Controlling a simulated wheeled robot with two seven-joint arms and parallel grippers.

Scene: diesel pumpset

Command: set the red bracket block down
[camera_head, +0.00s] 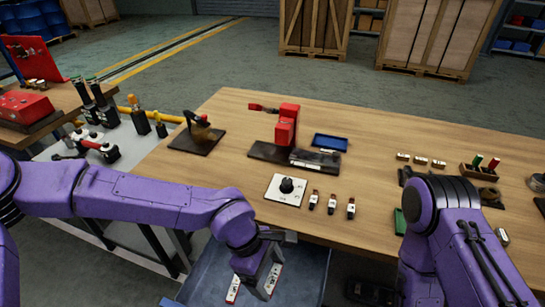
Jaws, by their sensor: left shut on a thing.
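My left gripper (260,266) points down in front of the table's near edge, over a blue surface. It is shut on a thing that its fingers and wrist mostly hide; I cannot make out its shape. White strips with red marks (233,290) show beside the fingers; I cannot tell whether they are held or lie below. A red upright block with an arm to the left (286,126) stands on a dark base plate (265,152) on the table, well away from the gripper. My right arm crosses the lower right; its gripper is out of view.
On the wooden table (225,115) are a white plate with a black knob (286,190), several small red-and-white pieces (331,204), a blue tray (330,142) and a dark plate with a tool (196,138). A side bench with red parts (24,106) is at left. Crates stand behind.

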